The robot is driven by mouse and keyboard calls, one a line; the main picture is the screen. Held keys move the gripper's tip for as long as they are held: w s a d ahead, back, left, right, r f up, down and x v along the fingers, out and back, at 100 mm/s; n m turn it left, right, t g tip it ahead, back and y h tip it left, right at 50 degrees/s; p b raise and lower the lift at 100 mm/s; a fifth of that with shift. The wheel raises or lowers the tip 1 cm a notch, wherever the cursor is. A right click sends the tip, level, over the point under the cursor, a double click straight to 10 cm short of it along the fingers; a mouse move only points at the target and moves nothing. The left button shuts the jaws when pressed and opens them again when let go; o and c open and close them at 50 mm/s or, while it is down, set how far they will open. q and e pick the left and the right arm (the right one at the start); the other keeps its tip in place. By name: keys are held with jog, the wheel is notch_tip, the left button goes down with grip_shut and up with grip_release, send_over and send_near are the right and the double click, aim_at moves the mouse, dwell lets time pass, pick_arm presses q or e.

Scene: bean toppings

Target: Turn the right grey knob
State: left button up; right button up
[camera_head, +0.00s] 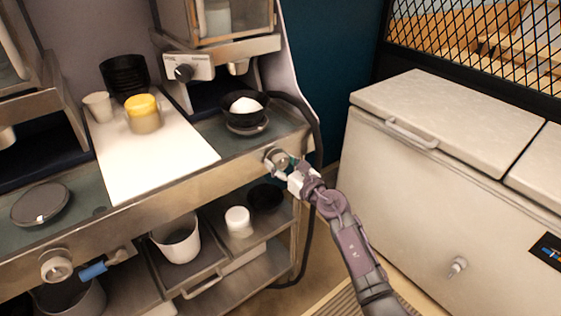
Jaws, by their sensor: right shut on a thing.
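The right grey knob (274,158) is on the front panel of the counter, below the black bowl. My right gripper (283,167) is shut on this knob, with its fingers partly hiding it. My right arm comes in from the lower right. Another grey knob (56,266) is on the same panel at the far left. My left gripper does not show.
A black bowl (232,113) with white contents stands on a round plate above the knob. A white board (150,178) carries a yellow-topped cup (144,120). A shelf below holds a white pot (178,243). A white chest freezer (400,185) stands to the right.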

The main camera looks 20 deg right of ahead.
jog(key=m+p, duration=0.2)
jog(key=m, duration=0.1)
jog(key=shift+r+m+p, duration=0.1)
jog(key=shift+m+p, duration=0.2)
jog(key=shift+p, duration=0.1)
jog(key=m+p, duration=0.2)
jog(key=m, duration=0.2)
jog(key=shift+m, duration=0.4)
jog(key=m+p, duration=0.2)
jog(key=m, duration=0.3)
jog(key=m+p, duration=0.1)
jog(key=m, duration=0.4)
jog(key=shift+f, duration=0.2)
jog(key=shift+m+p, duration=0.3)
jog(key=shift+m, duration=0.1)
jog(key=o, duration=1.2)
